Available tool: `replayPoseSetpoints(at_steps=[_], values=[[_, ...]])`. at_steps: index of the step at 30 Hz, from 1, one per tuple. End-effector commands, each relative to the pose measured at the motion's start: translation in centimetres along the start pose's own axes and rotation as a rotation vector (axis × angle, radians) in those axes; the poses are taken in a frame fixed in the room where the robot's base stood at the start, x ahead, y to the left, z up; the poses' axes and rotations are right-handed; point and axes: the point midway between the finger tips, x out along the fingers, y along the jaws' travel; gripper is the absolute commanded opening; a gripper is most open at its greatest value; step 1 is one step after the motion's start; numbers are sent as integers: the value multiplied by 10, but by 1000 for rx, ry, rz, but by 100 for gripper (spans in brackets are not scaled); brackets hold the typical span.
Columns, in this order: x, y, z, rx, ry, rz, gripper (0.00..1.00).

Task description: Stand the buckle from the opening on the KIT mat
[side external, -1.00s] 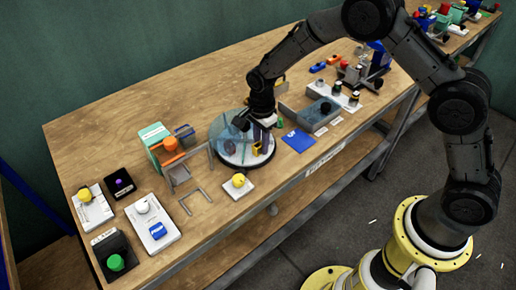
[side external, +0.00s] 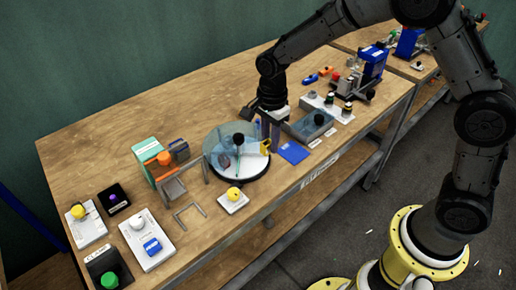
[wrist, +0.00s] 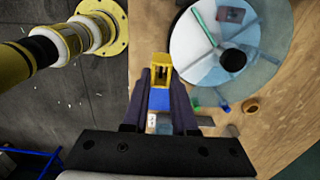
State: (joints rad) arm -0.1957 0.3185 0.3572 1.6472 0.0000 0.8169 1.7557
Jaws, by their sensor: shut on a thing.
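My gripper (wrist: 160,74) is shut on a yellow buckle (wrist: 161,67), a small frame with a dark opening. The buckle also shows in the side view (side external: 265,146), upright at the right rim of the round turntable (side external: 240,179). In the wrist view it is clear of the turntable disc (wrist: 200,65). My fingers point down in the side view, between turntable and blue mat. The blue KIT mat (side external: 294,152) lies flat at the table's front edge, right of the turntable. In the wrist view a blue patch, likely the mat (wrist: 158,101), shows between my fingers.
The turntable has a clear bluish cover (side external: 222,140) and a black knob (side external: 238,139). A grey tray (side external: 312,128) stands behind the mat. A white block with a yellow knob (side external: 234,196) sits in front of the turntable. Small white labels lie right of the mat.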

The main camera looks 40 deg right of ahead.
Motion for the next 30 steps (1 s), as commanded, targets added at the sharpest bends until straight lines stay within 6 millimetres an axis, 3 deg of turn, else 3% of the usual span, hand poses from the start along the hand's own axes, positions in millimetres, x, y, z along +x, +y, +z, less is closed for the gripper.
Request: replayPoseSetpoints(at_steps=[3, 9, 21, 23, 30], values=[[-14, 28, -5, 0, 0, 0, 0], [-30, 63, -12, 0, 0, 0, 0], [-38, 92, -18, -75, 0, -2, 0], [-35, 97, -26, -105, 0, 0, 0], [-27, 119, -82, -95, 0, 3, 0]])
